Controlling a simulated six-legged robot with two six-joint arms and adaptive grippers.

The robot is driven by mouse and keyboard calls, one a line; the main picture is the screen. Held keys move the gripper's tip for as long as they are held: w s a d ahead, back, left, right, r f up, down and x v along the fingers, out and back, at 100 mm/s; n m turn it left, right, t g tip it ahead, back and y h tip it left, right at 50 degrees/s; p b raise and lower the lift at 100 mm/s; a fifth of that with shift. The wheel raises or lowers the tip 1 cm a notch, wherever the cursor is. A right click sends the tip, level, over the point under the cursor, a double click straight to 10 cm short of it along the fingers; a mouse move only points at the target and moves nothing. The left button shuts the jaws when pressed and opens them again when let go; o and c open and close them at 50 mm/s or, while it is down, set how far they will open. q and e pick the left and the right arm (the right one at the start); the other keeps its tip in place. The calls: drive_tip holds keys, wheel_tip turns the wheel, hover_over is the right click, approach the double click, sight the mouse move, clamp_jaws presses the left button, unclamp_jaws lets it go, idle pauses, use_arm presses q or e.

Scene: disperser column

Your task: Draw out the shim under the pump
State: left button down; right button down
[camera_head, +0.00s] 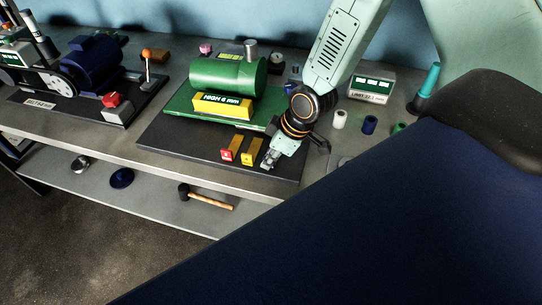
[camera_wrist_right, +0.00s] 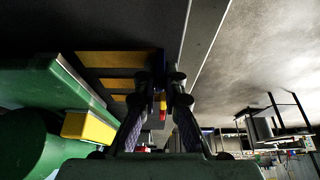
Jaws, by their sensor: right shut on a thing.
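The green pump (camera_head: 228,76) sits on a green base plate (camera_head: 180,117) over a dark plate (camera_head: 165,145). A red tab (camera_head: 231,150) and a yellow tab (camera_head: 252,152) stand at its front. My right gripper (camera_head: 269,160) is at the front right of the base, beside the yellow tab. In the right wrist view, several brass strips (camera_wrist_right: 105,59) run from the green base side to coloured tabs. My right gripper (camera_wrist_right: 166,98) is shut on the nearest strip's blue tab (camera_wrist_right: 158,62). The head view hides this tab. The strip's far end is unclear. My left gripper is out of view.
A yellow block (camera_head: 222,106) marked "HIGH 6 mm" is at the pump's front. A blue motor (camera_head: 92,63) stands left. A display box (camera_head: 371,87) and small cylinders (camera_head: 340,119) are at right. A mallet (camera_head: 208,198) lies on the lower shelf.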

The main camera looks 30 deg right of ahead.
drive_tip(key=shift+s+a, duration=0.2)
drive_tip(key=shift+a, duration=0.05)
drive_tip(key=shift+w+d, duration=0.1)
drive_tip(key=c, duration=1.4)
unclamp_jaws()
drive_tip(key=shift+w+f, duration=0.1)
drive_tip(key=shift+w, duration=0.1)
drive_tip(key=shift+c, duration=0.2)
drive_tip(key=shift+s, duration=0.2)
drive_tip(key=shift+w, duration=0.15)
